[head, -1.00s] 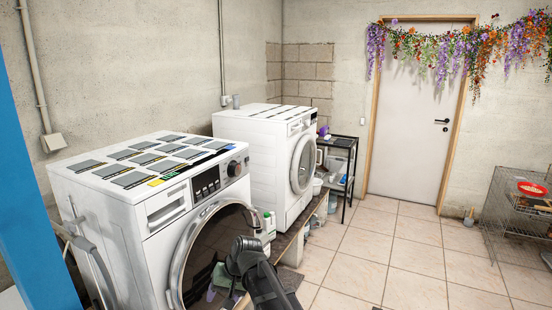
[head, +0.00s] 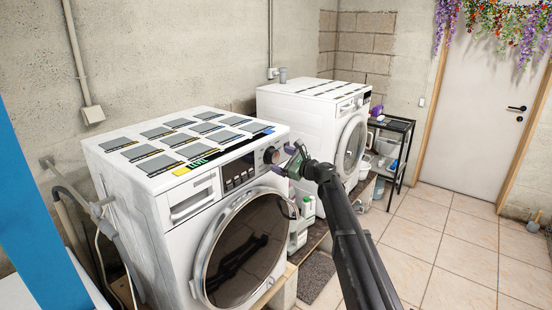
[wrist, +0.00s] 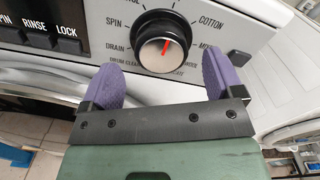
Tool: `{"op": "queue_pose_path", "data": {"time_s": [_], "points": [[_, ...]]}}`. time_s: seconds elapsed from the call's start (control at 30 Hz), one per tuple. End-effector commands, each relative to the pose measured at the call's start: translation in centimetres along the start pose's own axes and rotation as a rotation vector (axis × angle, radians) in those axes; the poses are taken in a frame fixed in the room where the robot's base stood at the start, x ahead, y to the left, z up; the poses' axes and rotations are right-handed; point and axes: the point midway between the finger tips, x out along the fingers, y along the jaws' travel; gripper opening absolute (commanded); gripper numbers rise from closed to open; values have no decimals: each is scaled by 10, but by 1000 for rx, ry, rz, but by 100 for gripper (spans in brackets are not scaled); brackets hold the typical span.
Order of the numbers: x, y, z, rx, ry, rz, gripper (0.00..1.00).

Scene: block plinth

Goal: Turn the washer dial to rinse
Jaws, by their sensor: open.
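The washer (head: 180,215) stands at the left in the head view, with a glass door and a control panel. Its black and silver dial (head: 271,155) is at the panel's right end; in the wrist view the dial (wrist: 158,25) has a red pointer line slanting up and slightly right. Labels around it read SPIN, DRAIN, DRUM CLEAN, COTTON and a partly hidden MI-. The word RINSE (wrist: 34,40) shows on the black panel at left; no RINSE label shows around the dial. My gripper (wrist: 160,72) is open, its purple fingertips apart just below the dial, nothing between them.
A second washer (head: 310,110) stands behind to the right. Bottles (head: 308,207) stand between the machines, and a black shelf (head: 395,130) is further back. Flat cards (head: 160,132) cover the washer top.

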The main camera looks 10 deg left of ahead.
Motion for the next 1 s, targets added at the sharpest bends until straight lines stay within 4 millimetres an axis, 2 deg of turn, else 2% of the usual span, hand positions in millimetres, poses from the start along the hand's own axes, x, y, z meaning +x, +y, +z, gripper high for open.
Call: {"op": "queue_pose_path", "data": {"time_s": [0.03,0.1,0.2,0.47,0.57,0.8,1.0], "points": [[13,-1,0,0,-1,2,86],[25,-1,-1,-1,0,1,86],[35,0,0,-1,0,1,86],[38,0,0,-1,0,1,86],[38,0,0,-1,0,1,74],[38,0,0,-2,0,1,37],[38,0,0,-13,0,1,37]]}}
